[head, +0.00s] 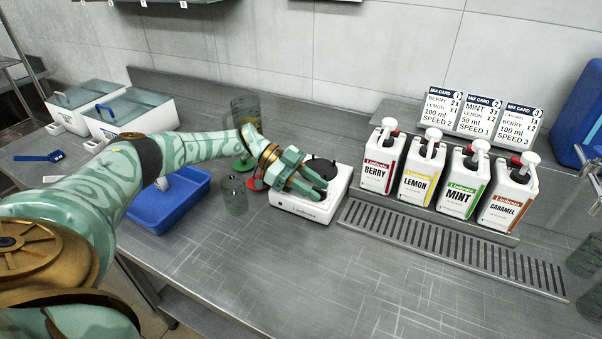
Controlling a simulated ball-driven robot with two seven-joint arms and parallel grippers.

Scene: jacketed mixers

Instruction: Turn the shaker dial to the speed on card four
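The white shaker (290,205) stands on the steel counter, with a dark round plate on top and small controls on its front face. My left gripper (322,190) is over the shaker's top, with a gap showing between its fingers and nothing seen held. It hides part of the shaker, and I cannot tell whether it touches it. I cannot make out the dial's setting. Three mix cards stand behind the bottles: card one (440,106) reads speed 2, card two (479,115) speed 1, card three (517,124) speed 3. No card four shows. My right gripper is not in view.
Pump bottles of berry (379,168), lemon (420,176), mint (461,186) and caramel (507,200) stand right of the shaker, behind a drain grate (450,246). A clear cup (233,190) and blue tray (172,213) are left. The front counter is clear.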

